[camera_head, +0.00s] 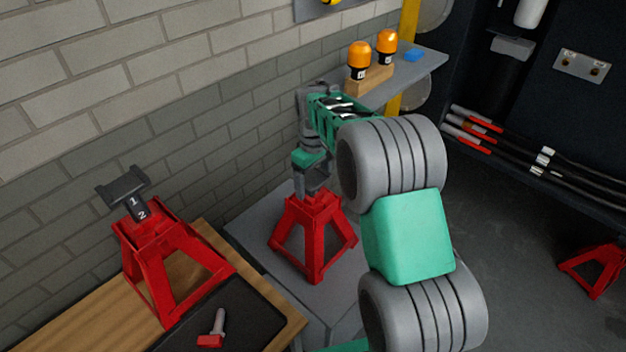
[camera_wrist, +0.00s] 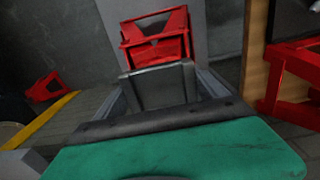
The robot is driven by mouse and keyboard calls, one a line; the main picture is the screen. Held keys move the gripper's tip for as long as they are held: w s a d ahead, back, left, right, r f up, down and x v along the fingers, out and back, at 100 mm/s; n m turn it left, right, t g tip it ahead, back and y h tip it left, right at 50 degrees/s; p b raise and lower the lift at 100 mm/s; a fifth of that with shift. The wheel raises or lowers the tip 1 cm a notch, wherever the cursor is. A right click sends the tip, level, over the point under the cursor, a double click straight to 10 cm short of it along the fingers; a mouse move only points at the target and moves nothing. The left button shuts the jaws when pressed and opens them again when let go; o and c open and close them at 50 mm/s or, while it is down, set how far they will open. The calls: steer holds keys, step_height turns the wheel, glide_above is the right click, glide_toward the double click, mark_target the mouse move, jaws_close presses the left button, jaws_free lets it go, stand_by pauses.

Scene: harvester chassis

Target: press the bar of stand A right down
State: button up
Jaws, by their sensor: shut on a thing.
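A red jack stand (camera_head: 314,238) stands on a grey surface below my gripper; its red frame also shows in the wrist view (camera_wrist: 157,42). My gripper (camera_head: 314,182) points down just above its top. It is shut on a dark grey bar (camera_wrist: 160,88), which appears to belong to this stand; the fingers hide much of it. A second red stand (camera_head: 172,258) on the wooden bench has a raised dark bar (camera_head: 130,195) marked 1 and 2. No letter A is readable, so I cannot tell which stand bears that name.
The wooden bench (camera_head: 72,325) holds a black mat (camera_head: 255,318) with a red-and-grey part (camera_head: 213,330). A shelf (camera_head: 425,68) with orange-topped beacons (camera_head: 360,58) is behind my arm. The brick wall is close on the left. Another red stand (camera_head: 597,265) is at far right.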

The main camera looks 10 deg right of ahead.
steer(key=o, duration=2)
steer(key=shift+f, duration=0.25)
steer(key=shift+r, duration=0.15)
step_height(320, 180, up, 7)
steer(key=shift+f+b, duration=0.1)
steer(key=shift+b, duration=0.55)
steer(key=shift+r, duration=0.4)
